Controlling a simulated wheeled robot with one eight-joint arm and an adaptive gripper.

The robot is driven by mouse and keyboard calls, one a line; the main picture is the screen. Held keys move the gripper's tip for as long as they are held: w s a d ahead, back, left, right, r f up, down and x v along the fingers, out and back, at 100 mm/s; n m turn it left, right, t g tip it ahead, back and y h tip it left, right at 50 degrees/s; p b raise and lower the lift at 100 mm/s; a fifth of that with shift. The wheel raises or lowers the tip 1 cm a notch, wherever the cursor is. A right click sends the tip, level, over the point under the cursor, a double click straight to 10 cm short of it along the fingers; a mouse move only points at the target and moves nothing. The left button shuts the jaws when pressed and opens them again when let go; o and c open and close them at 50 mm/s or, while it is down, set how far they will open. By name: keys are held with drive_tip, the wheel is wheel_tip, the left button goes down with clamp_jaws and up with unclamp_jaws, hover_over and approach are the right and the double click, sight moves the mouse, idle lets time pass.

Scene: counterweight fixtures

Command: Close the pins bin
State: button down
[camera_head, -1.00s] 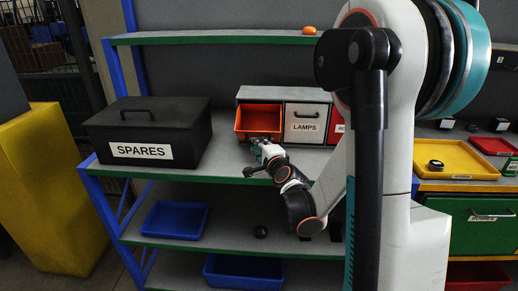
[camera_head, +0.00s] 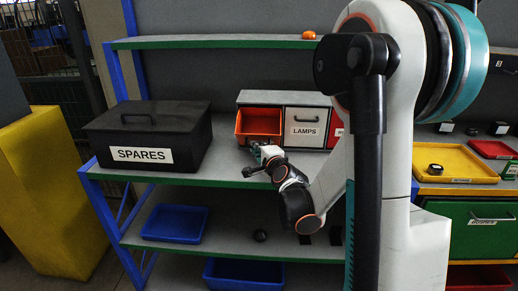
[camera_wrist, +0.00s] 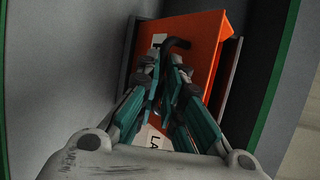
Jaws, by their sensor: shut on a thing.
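The orange bin (camera_head: 258,122) is the leftmost unit of the small cabinet on the shelf. It stands open, with its inside showing in the head view. I take it to be the pins bin, but its label is too hidden to read. In the wrist view its orange front (camera_wrist: 205,45) fills the middle, with a black handle (camera_wrist: 176,43). My gripper (camera_wrist: 166,72) is shut on this handle; it also shows in front of the bin in the head view (camera_head: 262,152). The fingers hide part of the front and its label.
The LAMPS drawer (camera_head: 305,127) is shut beside the bin, with a red-fronted unit (camera_head: 336,130) to its right. A black SPARES box (camera_head: 150,135) stands to the left. Blue trays (camera_head: 175,223) are on lower shelves. An orange object (camera_head: 309,34) sits on the top shelf.

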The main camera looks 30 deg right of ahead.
sight(257, 138)
drive_tip(key=shift+w+d+r+m+g+y+p, duration=0.1)
drive_tip(key=shift+w+d+r+g+p, duration=0.15)
drive_tip(key=shift+r+p, duration=0.3)
drive_tip(key=shift+w+d+r+m+g+y+p, duration=0.15)
drive_tip(key=shift+r+g+p, duration=0.25)
drive_tip(key=shift+p, duration=0.4)
drive_tip(key=shift+w+d+r+m+g+y+p, duration=0.1)
drive_tip(key=shift+w+r+g+p, duration=0.15)
drive_tip(key=shift+r+p, duration=0.3)
drive_tip(key=r+g+p, duration=0.1)
drive_tip(key=w+d+g+p, duration=0.1)
drive_tip(key=p, duration=0.1)
drive_tip(key=w+r+m+y+p, duration=0.1)
drive_tip(key=p, duration=0.1)
drive_tip(key=shift+w+d+r+g, duration=0.25)
drive_tip(key=shift+d+r+g, duration=0.05)
drive_tip(key=shift+r+g, duration=0.1)
drive_tip(key=shift+w+d+r+m+g+y+p, duration=0.15)
drive_tip(key=shift+w+d+r+g+y+p, duration=0.25)
drive_tip(key=shift+w+g+p, duration=0.3)
drive_tip(key=shift+w+d+r+m+g+y+p, duration=0.15)
drive_tip(key=shift+w+d+r+g+p, duration=0.1)
drive_tip(key=shift+w+d+g+p, duration=0.4)
drive_tip(key=shift+w+d+r+p, duration=0.2)
drive_tip(key=shift+w+p, duration=0.15)
drive_tip(key=shift+w, duration=0.15)
drive_tip(key=shift+w+d+r+t, duration=0.1)
drive_tip(key=shift+w+r+t, duration=0.05)
drive_tip(key=shift+t, duration=0.1)
